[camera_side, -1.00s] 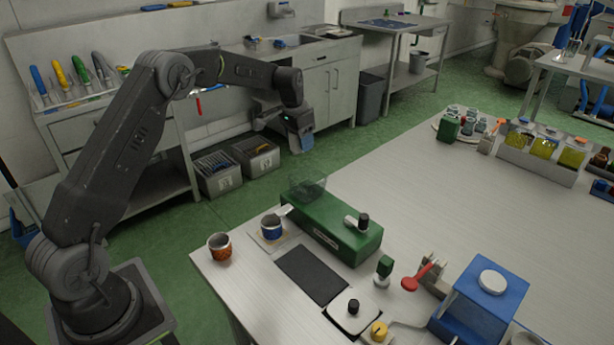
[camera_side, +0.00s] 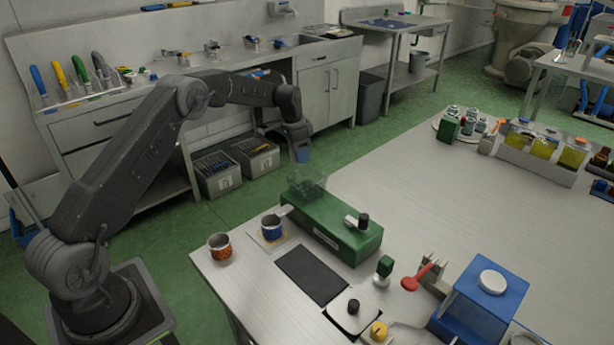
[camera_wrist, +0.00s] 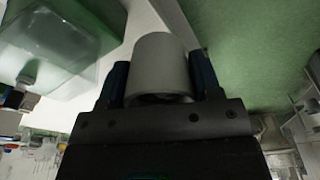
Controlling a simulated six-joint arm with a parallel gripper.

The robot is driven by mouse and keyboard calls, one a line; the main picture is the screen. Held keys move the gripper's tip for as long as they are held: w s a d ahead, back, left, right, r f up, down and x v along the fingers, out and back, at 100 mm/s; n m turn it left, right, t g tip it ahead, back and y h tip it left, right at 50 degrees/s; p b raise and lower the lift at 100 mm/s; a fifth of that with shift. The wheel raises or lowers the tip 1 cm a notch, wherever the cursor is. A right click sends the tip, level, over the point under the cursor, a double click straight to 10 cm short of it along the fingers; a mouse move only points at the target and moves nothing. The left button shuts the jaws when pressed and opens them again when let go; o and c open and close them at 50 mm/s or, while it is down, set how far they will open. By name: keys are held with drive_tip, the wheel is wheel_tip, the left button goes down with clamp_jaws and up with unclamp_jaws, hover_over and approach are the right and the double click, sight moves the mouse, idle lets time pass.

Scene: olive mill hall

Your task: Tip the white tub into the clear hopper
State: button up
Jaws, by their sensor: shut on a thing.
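The clear hopper (camera_side: 308,190) sits on the far left end of the green machine (camera_side: 335,228) at the table's edge. My gripper (camera_side: 302,154) hangs a little above the hopper in the side view, its blue fingers pointing down. In the wrist view, my gripper (camera_wrist: 160,85) is shut on the white tub (camera_wrist: 160,65), with a blue finger on each side. The tub's contents cannot be seen, and I cannot make the tub out in the side view. A see-through shape, likely the hopper (camera_wrist: 65,65), lies left of the tub in the wrist view.
An orange-patterned cup (camera_side: 220,247) and a blue cup (camera_side: 271,227) stand left of the green machine. A dark mat (camera_side: 312,275) lies in front of it. A blue box (camera_side: 480,298) stands at the front right. The table's middle is clear.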

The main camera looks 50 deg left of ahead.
drive_tip(key=shift+f, duration=0.3)
drive_tip(key=shift+r, duration=0.1)
drive_tip(key=shift+s+d+r+t+y, duration=0.25)
drive_tip(key=shift+d+r+y, duration=0.1)
drive_tip(key=shift+r+y, duration=0.15)
drive_tip(key=shift+s+d+r+t+y, duration=0.1)
drive_tip(key=shift+d+r+t+y, duration=0.2)
drive_tip(key=shift+r+y, duration=0.15)
drive_tip(key=r, duration=0.1)
drive_tip(key=r+y, duration=0.1)
drive_tip(key=d+r+t+y, duration=0.1)
drive_tip(key=shift+s+d+r, duration=0.1)
drive_tip(key=shift+s+r, duration=0.15)
drive_tip(key=shift+s, duration=0.15)
drive_tip(key=shift+s+d+r+t+y, duration=0.25)
drive_tip(key=shift+s+d+t+y, duration=0.15)
drive_tip(key=shift+d+y, duration=0.25)
drive_tip(key=shift+s+d+r+t+y, duration=0.25)
drive_tip(key=shift+d+t+y, duration=0.2)
drive_tip(key=shift+d+y, duration=0.15)
idle(0.4)
drive_tip(key=shift+s+d+r+m+t+y, duration=0.15)
drive_tip(key=shift+r+m+t+y, duration=0.2)
drive_tip(key=shift+y, duration=0.35)
idle(0.4)
drive_tip(key=shift+f+t+y, duration=0.55)
drive_tip(key=shift+y, duration=0.25)
idle(0.7)
